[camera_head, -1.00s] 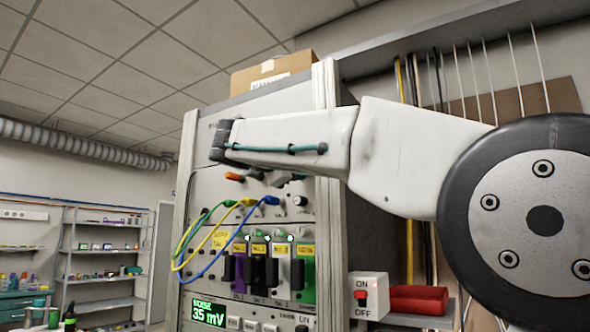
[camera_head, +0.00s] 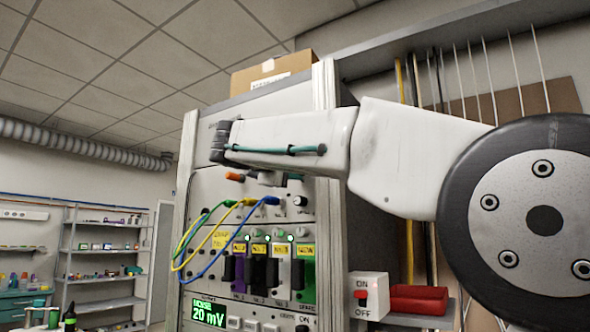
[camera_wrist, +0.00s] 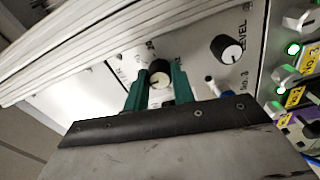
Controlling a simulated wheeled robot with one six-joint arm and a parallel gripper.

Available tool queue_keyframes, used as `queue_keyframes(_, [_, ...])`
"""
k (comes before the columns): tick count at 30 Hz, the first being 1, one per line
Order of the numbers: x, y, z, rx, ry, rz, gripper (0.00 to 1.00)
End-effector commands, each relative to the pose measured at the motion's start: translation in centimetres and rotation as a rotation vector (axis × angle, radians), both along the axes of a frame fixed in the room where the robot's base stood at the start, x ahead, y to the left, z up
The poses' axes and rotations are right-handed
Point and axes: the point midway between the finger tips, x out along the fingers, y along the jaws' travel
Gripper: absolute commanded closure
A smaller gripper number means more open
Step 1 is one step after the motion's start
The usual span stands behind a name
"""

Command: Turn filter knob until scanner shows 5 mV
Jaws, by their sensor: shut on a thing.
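In the wrist view my gripper (camera_wrist: 158,84) has its two green fingers shut on a black-and-white knob (camera_wrist: 160,72) on the light panel. The knob's label is mostly hidden, so I cannot read it. A second knob (camera_wrist: 227,47), marked LEVEL, sits to the right, apart from my fingers. In the head view the scanner display (camera_head: 209,313) at the lower left of the rack reads NOISE 20 mV in green. My arm covers the upper rack there, and the fingertips on the knob are hidden.
Yellow, green and blue cables (camera_head: 207,245) hang in loops from the panel below my arm. Several modules (camera_head: 272,270) with handles stand under them. An ON/OFF switch box (camera_head: 368,296) and a red case (camera_head: 418,299) are right of the rack.

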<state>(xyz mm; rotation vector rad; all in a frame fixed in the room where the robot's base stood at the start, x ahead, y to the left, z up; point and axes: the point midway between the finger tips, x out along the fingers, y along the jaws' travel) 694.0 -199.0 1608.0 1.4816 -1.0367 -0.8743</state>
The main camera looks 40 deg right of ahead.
Motion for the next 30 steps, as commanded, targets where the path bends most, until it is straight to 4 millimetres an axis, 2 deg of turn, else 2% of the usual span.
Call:
queue_keyframes(10, [0.0, 0.0, -0.1, 0.002, 0.0, -0.001, 0.98])
queue_keyframes(11, [0.0, 0.0, -0.1, 0.002, 0.0, -0.001, 0.72])
queue_keyframes(13, [0.0, 0.0, -0.1, 0.002, 0.0, -0.001, 0.53])
queue_keyframes(23, [-0.1, 0.3, 0.0, 0.001, -0.001, 0.001, 0.53])
queue_keyframes(26, [-0.4, 1.3, 0.0, 0.001, -0.002, 0.003, 0.53])
queue_keyframes(30, [-1.2, 3.7, -0.1, 0.001, 0.0, 0.005, 0.53])
